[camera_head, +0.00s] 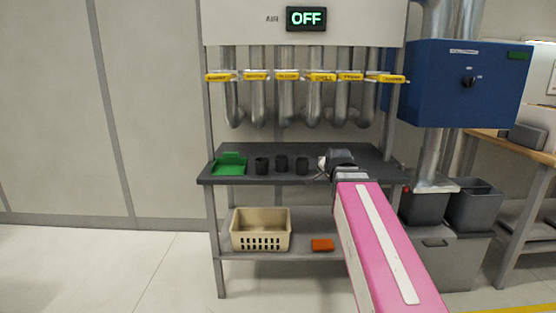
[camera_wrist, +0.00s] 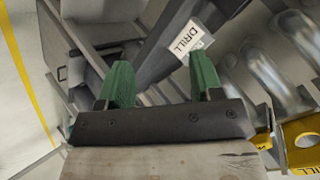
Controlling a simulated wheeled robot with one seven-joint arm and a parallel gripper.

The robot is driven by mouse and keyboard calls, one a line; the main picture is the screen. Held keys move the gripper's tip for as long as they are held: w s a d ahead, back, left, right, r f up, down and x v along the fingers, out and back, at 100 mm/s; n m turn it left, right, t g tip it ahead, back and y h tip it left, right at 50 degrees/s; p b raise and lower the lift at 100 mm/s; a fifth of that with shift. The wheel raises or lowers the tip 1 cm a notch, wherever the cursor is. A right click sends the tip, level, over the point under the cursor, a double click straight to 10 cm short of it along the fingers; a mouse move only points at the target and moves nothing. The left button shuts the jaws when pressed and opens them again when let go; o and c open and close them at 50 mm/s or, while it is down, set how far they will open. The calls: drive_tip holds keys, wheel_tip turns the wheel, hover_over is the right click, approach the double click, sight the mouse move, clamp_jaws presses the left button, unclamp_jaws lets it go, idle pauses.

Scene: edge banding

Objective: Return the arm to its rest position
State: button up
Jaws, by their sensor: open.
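My gripper (camera_wrist: 162,82) shows in the wrist view with two green fingers set wide apart. Nothing is between them. In the head view my pink arm reaches from the lower right toward the dark shelf. Its grey and black wrist end is at the shelf's right part, and the fingers cannot be made out clearly there. In the wrist view a white tag reading DRILL (camera_wrist: 186,38) shows beyond the right finger. I cannot tell how far away it is.
Yellow-tagged valves (camera_head: 287,76) hang above. A beige crate (camera_head: 261,230) and an orange block (camera_head: 322,245) are below. A blue box (camera_head: 455,85) and grey bins (camera_head: 474,207) stand right. Left floor is clear.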

drive_tip(key=s+f+n+g, duration=0.3)
drive_tip(key=s+f, duration=0.3)
drive_tip(key=f, duration=0.4)
drive_tip(key=s+f+n+g, duration=0.3)
drive_tip(key=s+f, duration=0.2)
drive_tip(key=f, duration=0.6)
drive_tip(key=s+f+n+g, duration=0.3)
drive_tip(key=s+f, duration=0.3)
drive_tip(key=f, duration=0.5)
drive_tip(key=shift+s+a+n+g, duration=0.15)
drive_tip(key=shift+s+n+g, duration=0.15)
